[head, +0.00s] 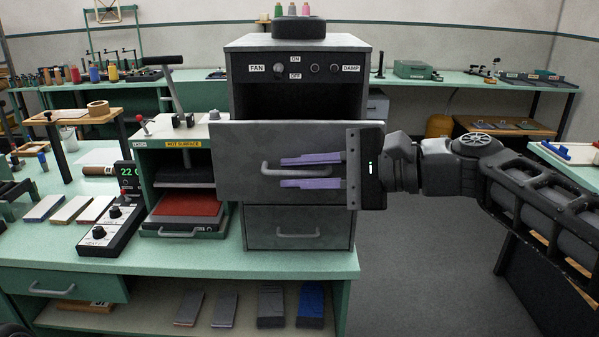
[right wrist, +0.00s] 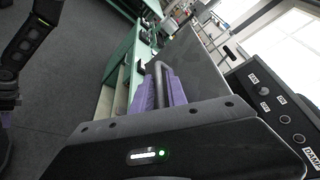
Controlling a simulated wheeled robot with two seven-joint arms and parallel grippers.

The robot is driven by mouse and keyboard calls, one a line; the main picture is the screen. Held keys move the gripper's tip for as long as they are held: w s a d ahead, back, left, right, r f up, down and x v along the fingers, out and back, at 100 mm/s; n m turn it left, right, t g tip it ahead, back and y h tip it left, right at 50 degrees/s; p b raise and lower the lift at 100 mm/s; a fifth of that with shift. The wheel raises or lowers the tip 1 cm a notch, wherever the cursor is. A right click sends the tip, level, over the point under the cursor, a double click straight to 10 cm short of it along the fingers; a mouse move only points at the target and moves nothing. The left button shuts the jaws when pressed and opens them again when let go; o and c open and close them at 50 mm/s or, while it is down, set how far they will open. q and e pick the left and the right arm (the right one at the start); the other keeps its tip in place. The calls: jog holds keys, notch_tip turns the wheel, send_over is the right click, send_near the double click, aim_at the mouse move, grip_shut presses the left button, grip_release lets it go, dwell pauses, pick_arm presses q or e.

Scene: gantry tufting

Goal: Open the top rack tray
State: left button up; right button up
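The top rack tray (head: 232,186) is a wide grey front on the upper part of the grey cabinet (head: 239,84). It stands well out from the cabinet, larger than the drawer below, and the dark opening shows above it. Its bar handle (head: 267,171) also shows in the right wrist view (right wrist: 159,76). My right gripper (head: 282,172) comes in from the right. Its purple fingers lie above and below the handle bar, and the bar fills the space between them in the right wrist view. The tray's inside is hidden.
The lower drawer (head: 272,219) is closed. Left of the cabinet stand a hot press (head: 181,143) with a red pad and a controller box (head: 112,228) on the green bench (head: 210,262). Open floor (head: 420,270) lies right of the bench.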

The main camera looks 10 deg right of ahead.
jog(key=shift+d, duration=0.1)
jog(key=b+v, duration=0.1)
jog(key=v, duration=0.6)
jog(key=shift+s+d, duration=0.25)
